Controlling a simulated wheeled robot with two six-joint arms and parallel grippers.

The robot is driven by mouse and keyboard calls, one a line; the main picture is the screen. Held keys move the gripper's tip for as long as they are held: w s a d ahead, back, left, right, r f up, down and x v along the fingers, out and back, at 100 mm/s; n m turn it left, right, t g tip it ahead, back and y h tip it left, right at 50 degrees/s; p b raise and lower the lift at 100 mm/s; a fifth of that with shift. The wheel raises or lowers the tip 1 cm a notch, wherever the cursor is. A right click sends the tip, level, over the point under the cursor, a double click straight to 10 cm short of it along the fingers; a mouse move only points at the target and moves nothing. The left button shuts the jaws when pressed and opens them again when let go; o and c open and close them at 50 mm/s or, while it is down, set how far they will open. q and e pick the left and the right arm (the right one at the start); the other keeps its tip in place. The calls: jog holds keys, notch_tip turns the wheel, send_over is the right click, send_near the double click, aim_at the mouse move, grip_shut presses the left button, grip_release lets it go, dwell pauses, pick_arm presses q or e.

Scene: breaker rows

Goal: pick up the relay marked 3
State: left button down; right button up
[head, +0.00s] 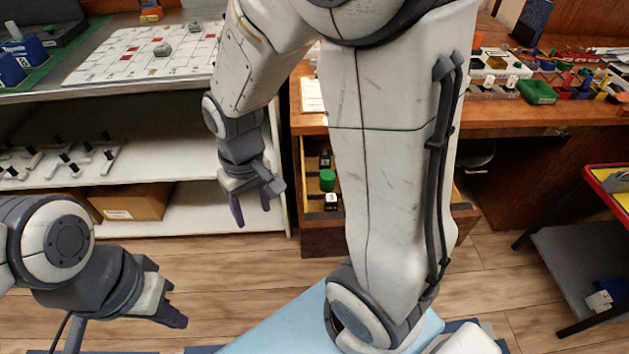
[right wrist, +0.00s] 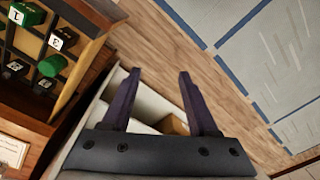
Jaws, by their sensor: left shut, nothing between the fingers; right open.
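The relay marked 3 (head: 331,201) is a black block with a white numbered face. It sits in the open drawer, nearer the drawer front than a green round-topped part (head: 327,180). In the right wrist view the relay (right wrist: 62,38) shows at upper left, in a divided compartment. My right gripper (head: 252,214) is open and empty, left of the drawer in the head view; its fingers also show in the right wrist view (right wrist: 159,74), pointing away from the drawer. My left gripper (head: 170,306) is shut and empty at lower left, over the floor.
The drawer also holds a green block (right wrist: 27,14) and several dark parts. My right arm covers part of the drawer and desk. A white shelf (head: 180,211) with a cardboard box (head: 130,201) stands left of the drawer. The wooden floor in front is partly open.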

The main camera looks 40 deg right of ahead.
jog(key=w+d+f+m+p, duration=0.1)
jog(key=w+d+f+m, duration=0.1)
jog(key=d, duration=0.4)
jog(key=w+d+f+m+p, duration=0.1)
jog(key=w+d+m, duration=0.1)
jog(key=d, duration=0.3)
jog(key=m, duration=0.3)
send_near(331, 197)
jog(key=shift+w+a+f+p, duration=0.2)
jog(key=shift+a+f, duration=0.1)
jog(key=shift+a, duration=0.2)
jog(key=shift+w+a+f+p, duration=0.15)
jog(key=shift+w+a+f, duration=0.05)
jog(key=shift+a+f, duration=0.2)
jog(key=shift+s+d+f, duration=0.25)
jog(key=shift+d+f, duration=0.45)
jog(key=shift+f, duration=0.15)
notch_tip(331, 197, down, 4)
jog(key=shift+r+b, duration=0.15)
jog(key=shift+b, duration=0.3)
notch_tip(331, 197, down, 6)
jog(key=shift+s+r+b, duration=0.1)
jog(key=shift+b, duration=0.35)
pick_arm(q)
jog(key=shift+d+r, duration=0.1)
jog(key=shift+r, duration=0.8)
pick_arm(e)
grip_shut()
jog(key=shift+r, duration=0.15)
